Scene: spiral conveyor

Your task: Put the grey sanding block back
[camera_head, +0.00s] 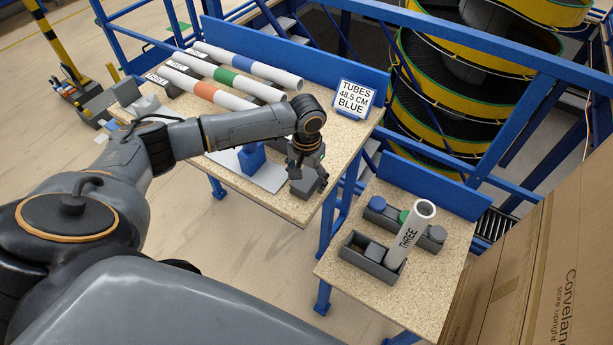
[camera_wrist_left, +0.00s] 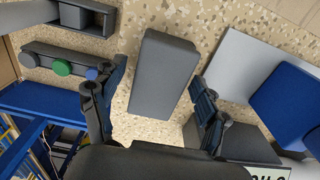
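A grey sanding block (camera_head: 309,183) is at the front right corner of the larger table, under my left gripper (camera_head: 306,160). In the left wrist view the block (camera_wrist_left: 165,75) is a plain dark grey box between the two fingers (camera_wrist_left: 158,92). The fingers stand apart, with a visible gap on the block's left side. Whether the right finger touches it I cannot tell. A white sheet (camera_head: 267,178) with a blue block (camera_head: 251,158) lies to the left; the blue block also shows in the wrist view (camera_wrist_left: 285,108). My right gripper is not in view.
Long tubes with coloured bands (camera_head: 240,83) lie at the back, near a sign (camera_head: 354,98). Cardboard boxes (camera_head: 535,270) stand at right.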

